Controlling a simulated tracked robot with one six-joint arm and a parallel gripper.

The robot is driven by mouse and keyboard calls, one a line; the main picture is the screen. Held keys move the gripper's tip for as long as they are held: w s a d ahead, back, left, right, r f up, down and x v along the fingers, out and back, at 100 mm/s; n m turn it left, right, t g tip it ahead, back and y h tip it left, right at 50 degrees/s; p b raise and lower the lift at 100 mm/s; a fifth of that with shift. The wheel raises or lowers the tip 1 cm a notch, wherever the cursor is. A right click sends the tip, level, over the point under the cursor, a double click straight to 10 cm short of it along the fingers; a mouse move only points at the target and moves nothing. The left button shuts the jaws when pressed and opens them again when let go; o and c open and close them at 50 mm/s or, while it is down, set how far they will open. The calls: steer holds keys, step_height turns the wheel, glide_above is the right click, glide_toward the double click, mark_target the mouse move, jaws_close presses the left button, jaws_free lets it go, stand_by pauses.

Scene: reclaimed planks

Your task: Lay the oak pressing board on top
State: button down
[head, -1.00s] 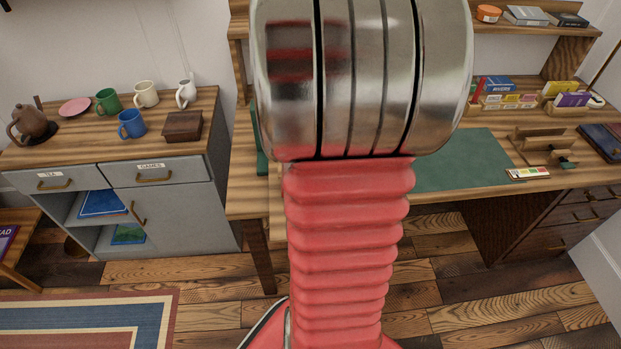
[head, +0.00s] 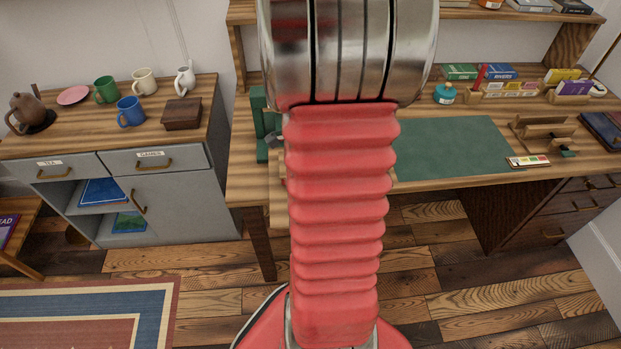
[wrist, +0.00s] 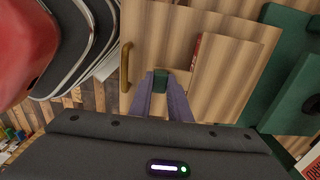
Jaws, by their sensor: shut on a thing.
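In the wrist view, the oak pressing board (wrist: 232,80) is a flat pale wooden piece over the wooden surface. My gripper (wrist: 161,84) has its purple fingers closed at the board's left side, where a pale end and a small dark green block show between the tips. A thin reddish strip (wrist: 197,46) shows along the board's upper left edge; what lies under the board is hidden. The green press (wrist: 285,100) stands just right of the board; it also shows at the desk's left end in the head view (head: 261,115). There, my arm hides the gripper and board.
A brass handle (wrist: 126,67) is left of my fingers. The green mat (head: 450,148) on the desk is clear. A teal round container (head: 445,94), books and a wooden rack (head: 540,135) stand farther right. The grey cabinet (head: 160,190) with mugs is at left.

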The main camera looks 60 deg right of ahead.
steer(key=shift+f, duration=0.15)
stand_by(0.8)
steer(key=c, duration=1.6)
jaws_free()
step_height(320, 180, up, 14)
steer(key=shift+f, duration=0.15)
